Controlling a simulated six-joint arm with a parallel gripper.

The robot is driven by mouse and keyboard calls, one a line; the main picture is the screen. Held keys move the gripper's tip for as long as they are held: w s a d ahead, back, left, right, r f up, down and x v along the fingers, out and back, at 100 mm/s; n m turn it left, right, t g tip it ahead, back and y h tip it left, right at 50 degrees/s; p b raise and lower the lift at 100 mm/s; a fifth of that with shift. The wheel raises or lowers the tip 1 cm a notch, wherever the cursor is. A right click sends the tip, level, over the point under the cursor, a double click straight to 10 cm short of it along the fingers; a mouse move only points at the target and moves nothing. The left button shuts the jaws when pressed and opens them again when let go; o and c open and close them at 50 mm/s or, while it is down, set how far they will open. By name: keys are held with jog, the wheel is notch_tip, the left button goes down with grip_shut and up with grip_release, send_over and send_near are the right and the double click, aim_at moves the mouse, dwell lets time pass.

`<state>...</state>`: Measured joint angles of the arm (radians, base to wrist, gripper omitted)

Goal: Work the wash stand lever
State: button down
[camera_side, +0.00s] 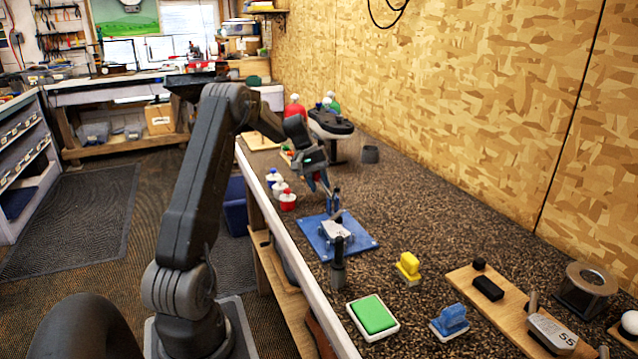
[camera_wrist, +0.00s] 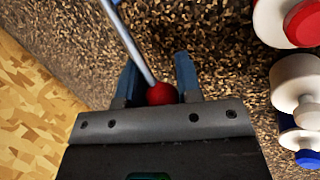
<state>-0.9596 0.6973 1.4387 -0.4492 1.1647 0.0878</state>
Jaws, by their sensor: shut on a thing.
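My gripper (camera_side: 321,183) is low over the bench in the side view, beyond the blue plate. In the wrist view its two blue fingers (camera_wrist: 156,75) stand on either side of a red ball knob (camera_wrist: 162,94). The knob sits on the end of a thin metal lever rod (camera_wrist: 130,42), which runs up and left out of the picture. The gripper is shut on the knob. The wash stand body at the rod's other end is outside the wrist view, and I cannot make it out surely in the side view.
Three white pots with blue, white and red (camera_side: 288,200) tops stand left of the gripper, near the bench edge. A blue plate (camera_side: 361,243) with a grey block is in front. A dark raised stand (camera_side: 331,124) is behind. The bench right of the gripper is clear.

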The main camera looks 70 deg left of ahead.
jog(key=shift+d+f, duration=0.25)
jog(key=shift+f, duration=0.05)
jog(key=c, duration=1.2)
grip_release()
jog(key=shift+c, duration=0.2)
jog(key=o, duration=0.4)
jog(key=shift+a+r, duration=0.1)
jog(key=shift+r, duration=0.05)
jog(key=shift+c, duration=0.2)
jog(key=v, duration=1.4)
jog(key=shift+a, duration=0.1)
